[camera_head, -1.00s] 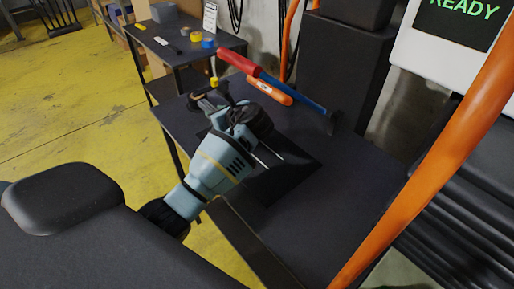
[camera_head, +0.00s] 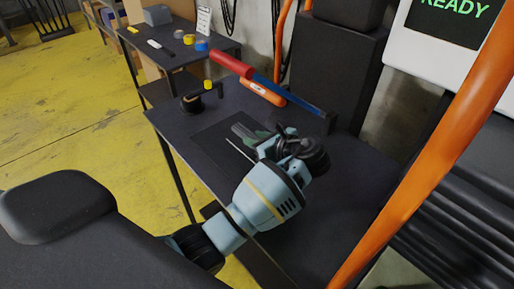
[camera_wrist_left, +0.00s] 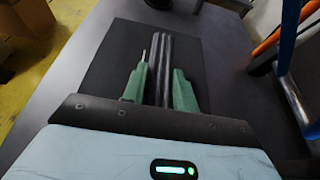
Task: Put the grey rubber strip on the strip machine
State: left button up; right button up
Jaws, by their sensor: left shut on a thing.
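My left gripper (camera_head: 252,142) reaches over the dark table. In the left wrist view its green fingers (camera_wrist_left: 158,88) are shut on the grey rubber strip (camera_wrist_left: 166,58), a long dark grey ridged piece pointing away from the wrist. The strip's grey end also shows in the head view (camera_head: 242,131). It is over a black mat (camera_head: 215,143); whether it touches the mat I cannot tell. A white panel with a green READY display (camera_head: 448,30) stands at upper right; I cannot tell if it belongs to the strip machine. My right gripper is not in view.
An orange tube (camera_head: 430,150) crosses the right side. A shelf table with tape rolls (camera_head: 189,39) stands behind. Yellow floor is open at left.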

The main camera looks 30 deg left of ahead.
pick_arm(q)
jog(key=shift+f+b, duration=0.45)
jog(key=shift+f, duration=1.35)
jog(key=shift+r, duration=0.1)
jog(key=o, duration=1.1)
jog(key=shift+d, duration=0.2)
jog(key=p+v, duration=0.1)
jog(key=v, duration=1)
jog(key=shift+s+d+r, duration=0.15)
jog(key=shift+d, duration=0.15)
